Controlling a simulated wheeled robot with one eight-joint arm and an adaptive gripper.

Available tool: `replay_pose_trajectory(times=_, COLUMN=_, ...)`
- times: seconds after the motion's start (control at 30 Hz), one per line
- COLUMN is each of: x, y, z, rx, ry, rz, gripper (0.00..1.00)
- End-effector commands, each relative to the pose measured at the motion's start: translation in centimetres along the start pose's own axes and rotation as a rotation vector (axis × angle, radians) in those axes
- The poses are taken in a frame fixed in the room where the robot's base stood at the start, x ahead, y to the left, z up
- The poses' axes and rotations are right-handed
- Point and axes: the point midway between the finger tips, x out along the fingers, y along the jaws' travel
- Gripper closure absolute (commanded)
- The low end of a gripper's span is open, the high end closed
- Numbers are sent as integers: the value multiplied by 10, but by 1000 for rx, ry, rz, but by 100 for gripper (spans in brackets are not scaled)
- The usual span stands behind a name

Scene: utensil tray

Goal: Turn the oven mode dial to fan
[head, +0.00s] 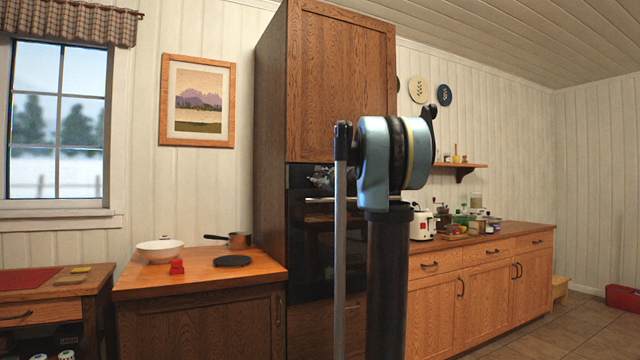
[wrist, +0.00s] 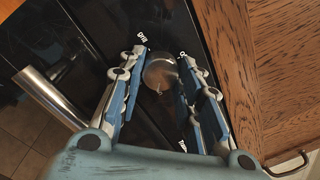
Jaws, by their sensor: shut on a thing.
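The oven (head: 308,235) is a black glass-fronted unit in the tall wooden cabinet, partly hidden by my arm in the head view. In the wrist view the mode dial (wrist: 160,73) is a round metal knob on the black panel. White labels surround it; one reads "grill", the others are partly covered by my fingers. My gripper (wrist: 162,62) is shut on the dial, one finger on each side. In the head view my gripper (head: 321,177) is small against the panel. Which label the dial points at is not clear.
The oven's metal handle bar (wrist: 48,95) lies left of my fingers in the wrist view. A wooden counter (head: 205,272) with a bowl and pan stands left of the oven. Wooden cabinets (head: 480,290) stand to the right.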

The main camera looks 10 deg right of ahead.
Motion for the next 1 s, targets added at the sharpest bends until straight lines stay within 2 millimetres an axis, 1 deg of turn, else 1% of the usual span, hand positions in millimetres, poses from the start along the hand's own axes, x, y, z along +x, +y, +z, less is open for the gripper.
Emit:
replay_pose_trajectory(times=0.03, x=0, y=2, z=1, rx=5, ry=-3, rz=3, gripper=92)
replay_pose_trajectory(times=0.47, x=0, y=2, z=2, rx=15, ry=-3, rz=4, gripper=92)
replay_pose_trajectory(times=0.5, x=0, y=2, z=2, rx=15, ry=-3, rz=4, gripper=66)
replay_pose_trajectory(times=0.6, x=0, y=2, z=2, rx=15, ry=-3, rz=3, gripper=47)
replay_pose_trajectory(times=0.9, x=0, y=1, z=1, rx=15, ry=-1, rz=2, gripper=47)
replay_pose_trajectory(times=1.0, x=-3, y=1, z=1, rx=15, ry=-1, rz=1, gripper=47)
